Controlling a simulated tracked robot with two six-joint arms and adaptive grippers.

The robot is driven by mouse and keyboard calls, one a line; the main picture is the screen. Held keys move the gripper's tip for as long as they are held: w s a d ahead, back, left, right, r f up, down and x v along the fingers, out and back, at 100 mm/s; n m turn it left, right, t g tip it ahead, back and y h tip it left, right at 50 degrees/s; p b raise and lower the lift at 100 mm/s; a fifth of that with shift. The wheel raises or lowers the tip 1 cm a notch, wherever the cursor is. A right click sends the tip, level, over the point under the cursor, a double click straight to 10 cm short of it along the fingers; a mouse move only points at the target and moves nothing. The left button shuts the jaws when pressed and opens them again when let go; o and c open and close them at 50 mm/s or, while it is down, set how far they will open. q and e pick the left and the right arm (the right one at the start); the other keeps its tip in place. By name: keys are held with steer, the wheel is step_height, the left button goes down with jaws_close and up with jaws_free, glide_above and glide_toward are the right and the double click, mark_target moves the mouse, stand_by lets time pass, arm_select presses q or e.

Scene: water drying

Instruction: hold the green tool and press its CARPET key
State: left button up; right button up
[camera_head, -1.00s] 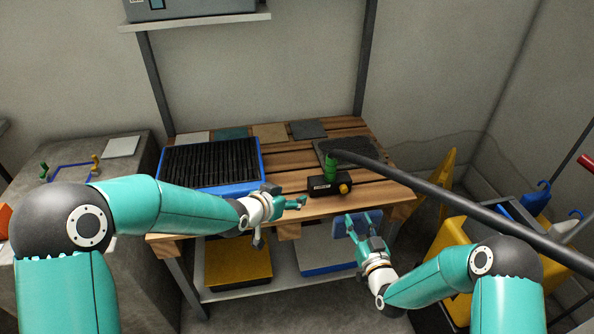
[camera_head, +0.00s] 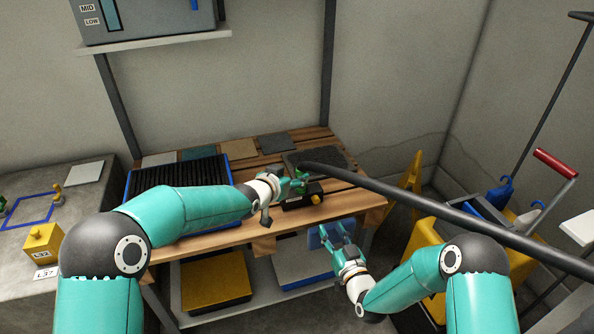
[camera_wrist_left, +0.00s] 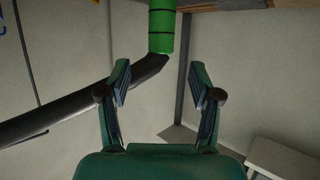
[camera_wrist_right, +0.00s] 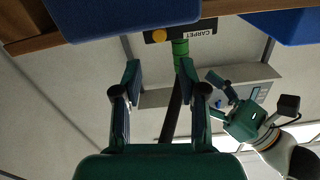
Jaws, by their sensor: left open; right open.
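The green tool (camera_head: 303,170) stands at the right of the wooden table, with a black hose from its top. Its green grip with dark bands shows in the left wrist view (camera_wrist_left: 161,30). Its black base has a yellow key (camera_head: 316,199); in the right wrist view the CARPET label (camera_wrist_right: 200,33) is beside the yellow key (camera_wrist_right: 159,35). My left gripper (camera_head: 298,183) is open close to the grip, which lies beyond its fingertips in its wrist view. My right gripper (camera_head: 336,232) is open and empty, lower, in front of the table edge.
The black hose (camera_head: 420,205) runs right across the view. A blue tray with a black ribbed insert (camera_head: 175,178) and several flat samples lie on the table. A blue object (camera_head: 314,238) is behind my right gripper. A yellow bucket cart (camera_head: 420,240) stands right.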

mark_target(300, 171)
arm_select(q)
steer(key=shift+x, duration=3.4)
jaws_close()
arm_select(e)
jaws_close()
